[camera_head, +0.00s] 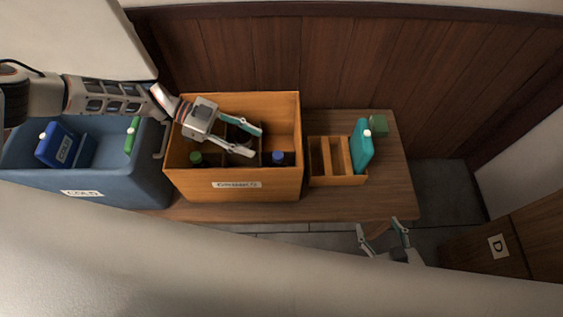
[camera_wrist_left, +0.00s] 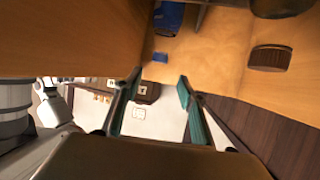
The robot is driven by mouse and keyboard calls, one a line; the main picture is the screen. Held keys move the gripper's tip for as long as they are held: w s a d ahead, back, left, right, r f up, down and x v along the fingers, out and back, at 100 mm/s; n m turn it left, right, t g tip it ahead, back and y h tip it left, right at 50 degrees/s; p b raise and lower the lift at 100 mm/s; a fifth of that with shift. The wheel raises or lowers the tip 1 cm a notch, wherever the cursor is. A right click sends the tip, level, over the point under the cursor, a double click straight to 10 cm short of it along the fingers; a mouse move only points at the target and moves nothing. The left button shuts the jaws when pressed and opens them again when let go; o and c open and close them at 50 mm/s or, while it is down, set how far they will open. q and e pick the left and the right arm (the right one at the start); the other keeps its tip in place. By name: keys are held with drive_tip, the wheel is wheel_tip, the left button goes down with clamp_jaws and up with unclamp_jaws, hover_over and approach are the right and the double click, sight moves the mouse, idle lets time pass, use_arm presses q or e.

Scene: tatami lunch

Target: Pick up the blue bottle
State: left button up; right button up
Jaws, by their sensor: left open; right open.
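A blue cap (camera_head: 278,157), seemingly the blue bottle's top, shows inside the wooden crate (camera_head: 232,185) near its front right; the bottle's body is hidden by the crate wall. My left gripper (camera_head: 254,142) is open and empty over the crate, up and left of the blue cap, its fingers pointing right. In the left wrist view my open fingers (camera_wrist_left: 159,80) have a blue object (camera_wrist_left: 168,18) beyond them at the top, possibly the blue bottle. My right gripper (camera_head: 379,226) is open and empty, in front of the table's right end.
A green cap (camera_head: 196,158) stands in the crate's front left. A blue COLD bin (camera_head: 130,190) is left of the crate. A divided wooden box (camera_head: 338,181) and a teal pack (camera_head: 362,146) are right of it. A brown round cap (camera_wrist_left: 270,57) shows in the wrist view.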

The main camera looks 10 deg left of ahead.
sight(277, 154)
use_arm(q)
drive_tip(key=x, duration=0.8)
drive_tip(key=shift+s+f, duration=0.15)
drive_tip(key=shift+f, duration=0.1)
drive_tip(key=shift+a, duration=0.1)
drive_tip(key=shift+r, duration=0.1)
clamp_jaws()
